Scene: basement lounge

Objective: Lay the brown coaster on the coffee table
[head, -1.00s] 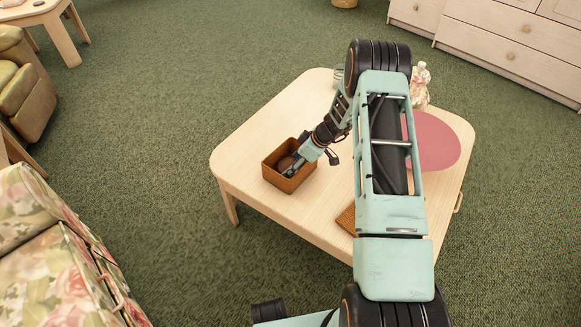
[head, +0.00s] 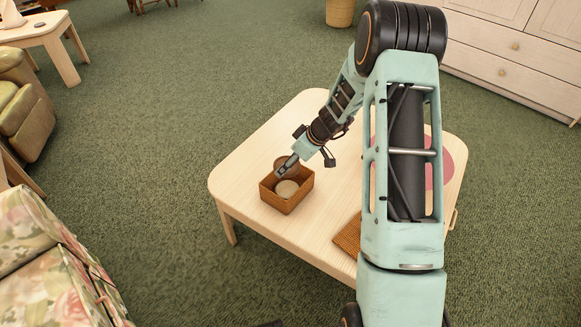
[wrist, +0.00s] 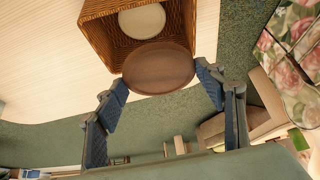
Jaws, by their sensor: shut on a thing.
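My gripper (head: 287,167) is shut on the brown coaster (wrist: 158,68), a dark round wooden disc. In the wrist view the disc spans the gap between my two fingers (wrist: 163,80). In the head view the coaster (head: 281,161) is small and partly covered by the gripper, at the far side of the woven basket (head: 284,204). It appears to be above the basket, clear of its floor. The basket stands on the pale wooden coffee table (head: 250,160), near its left corner. A pale round coaster (wrist: 142,21) lies in the basket.
A woven mat (head: 347,238) lies near the table's front edge, partly behind my arm. A pink round mat (head: 450,165) is on the right, mostly hidden by my arm. Bare tabletop shows behind and right of the basket. A floral sofa (head: 50,250) stands at lower left.

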